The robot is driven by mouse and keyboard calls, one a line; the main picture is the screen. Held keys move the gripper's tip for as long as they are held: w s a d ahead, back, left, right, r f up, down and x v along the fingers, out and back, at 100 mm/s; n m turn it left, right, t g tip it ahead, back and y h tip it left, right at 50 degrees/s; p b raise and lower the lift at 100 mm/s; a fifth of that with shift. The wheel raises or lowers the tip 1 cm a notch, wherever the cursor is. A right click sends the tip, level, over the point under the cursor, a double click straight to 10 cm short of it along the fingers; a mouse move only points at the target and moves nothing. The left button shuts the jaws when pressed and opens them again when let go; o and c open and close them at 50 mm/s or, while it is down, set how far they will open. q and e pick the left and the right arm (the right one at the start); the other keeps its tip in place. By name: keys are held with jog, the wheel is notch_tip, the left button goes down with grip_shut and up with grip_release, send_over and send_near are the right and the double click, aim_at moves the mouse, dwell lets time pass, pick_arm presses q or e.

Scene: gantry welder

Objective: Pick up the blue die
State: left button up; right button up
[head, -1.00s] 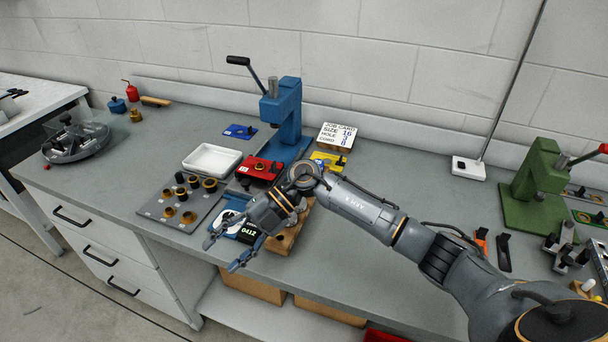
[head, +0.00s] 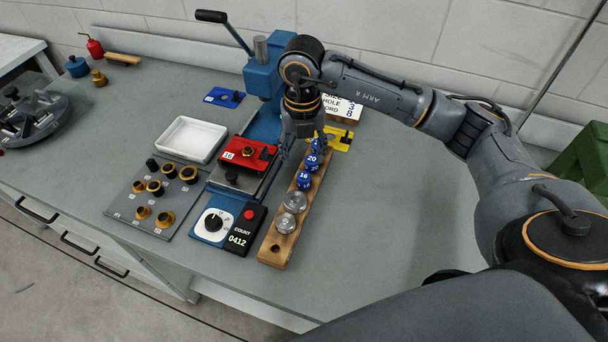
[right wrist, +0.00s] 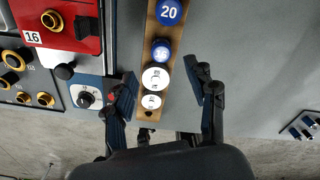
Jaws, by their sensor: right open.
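Blue numbered pieces stand in a wooden rack (head: 268,251): one marked 20 (head: 312,161) and one marked 16 (head: 304,181). In the right wrist view, the pieces marked 20 (right wrist: 169,11) and 16 (right wrist: 162,51) show from above. A flat blue plate with a black knob (head: 224,97) lies apart, left of the press. My right gripper (head: 304,150) points down over the far part of the rack. Its fingers (right wrist: 163,88) are spread and empty, one on each side of the rack in the wrist view. My left gripper is not seen.
Two silver pieces (head: 290,213) stand nearer in the rack. A blue press (head: 263,80) with a lever, a red plate (head: 250,153), a counter box (head: 243,230), a white tray (head: 191,139) and a yellow plate (head: 340,139) surround it.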

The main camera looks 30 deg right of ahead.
aim_at(303, 175)
notch_tip(303, 175, down, 3)
jog(key=shift+w+d+r, duration=0.1)
jog(key=shift+r, duration=0.05)
jog(key=shift+f+p, duration=0.7)
jog(key=shift+f, duration=0.2)
jog(key=f, duration=0.1)
jog(key=f+p, duration=0.1)
jog(key=f, duration=0.1)
jog(key=shift+s+f, duration=0.2)
jog(key=shift+f, duration=0.35)
jog(key=c, duration=0.9)
grip_shut()
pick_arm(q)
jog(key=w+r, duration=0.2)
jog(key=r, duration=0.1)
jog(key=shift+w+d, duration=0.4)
pick_arm(e)
jog(key=shift+w, duration=0.1)
